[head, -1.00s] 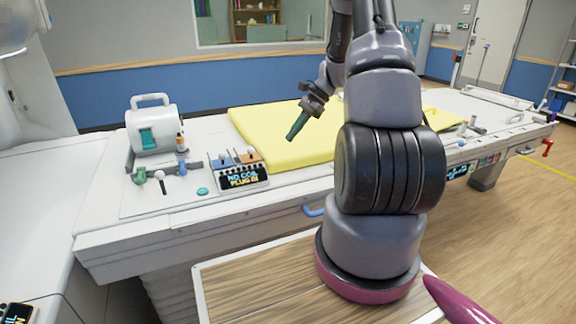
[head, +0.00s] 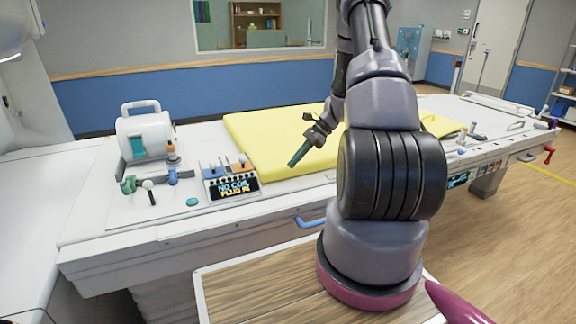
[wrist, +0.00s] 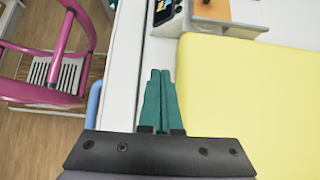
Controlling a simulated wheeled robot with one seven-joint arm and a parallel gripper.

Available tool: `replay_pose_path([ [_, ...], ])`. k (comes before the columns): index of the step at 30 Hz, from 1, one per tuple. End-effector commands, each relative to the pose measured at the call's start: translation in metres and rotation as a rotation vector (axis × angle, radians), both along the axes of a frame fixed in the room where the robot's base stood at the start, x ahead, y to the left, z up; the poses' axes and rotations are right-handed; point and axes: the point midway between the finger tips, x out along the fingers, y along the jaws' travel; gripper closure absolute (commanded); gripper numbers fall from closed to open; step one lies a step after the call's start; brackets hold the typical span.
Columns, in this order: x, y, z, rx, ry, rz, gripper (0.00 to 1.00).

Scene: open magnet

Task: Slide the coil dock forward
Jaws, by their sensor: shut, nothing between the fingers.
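A white rounded unit with a top handle and a teal front patch (head: 145,137) stands at the left end of the white table (head: 160,215). A small panel lit "NO COIL PLUG IN" (head: 232,187) with blue and orange plugs behind it sits to its right. Which of these is the coil dock I cannot tell for sure. My gripper (head: 293,163), with green fingers, is shut and empty, to the right of the panel and apart from it. In the wrist view its fingertips (wrist: 159,72) are over the strip beside the pad, and the panel's dark edge (wrist: 166,10) shows ahead.
A yellow pad (head: 270,130) covers the table's middle. A green knob (head: 128,185), a white-topped lever (head: 149,187) and a teal button (head: 193,202) are left of the panel. A blue handle (head: 310,222) is on the table's near side. A pink chair-like frame (wrist: 55,50) shows on the floor.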

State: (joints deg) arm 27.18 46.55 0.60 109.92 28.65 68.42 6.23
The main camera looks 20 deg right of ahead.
Motion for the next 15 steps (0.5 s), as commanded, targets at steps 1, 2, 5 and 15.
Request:
replay_pose_path([
  [1, -0.001, 0.008, -0.008, 0.002, 0.004, 0.004, 1.0],
  [2, -0.001, 0.013, -0.012, 0.003, 0.004, 0.004, 1.0],
  [5, -0.001, 0.029, -0.028, 0.003, 0.005, 0.004, 1.0],
  [15, 0.0, 0.08, -0.056, 0.0, 0.0, 0.003, 1.0],
])
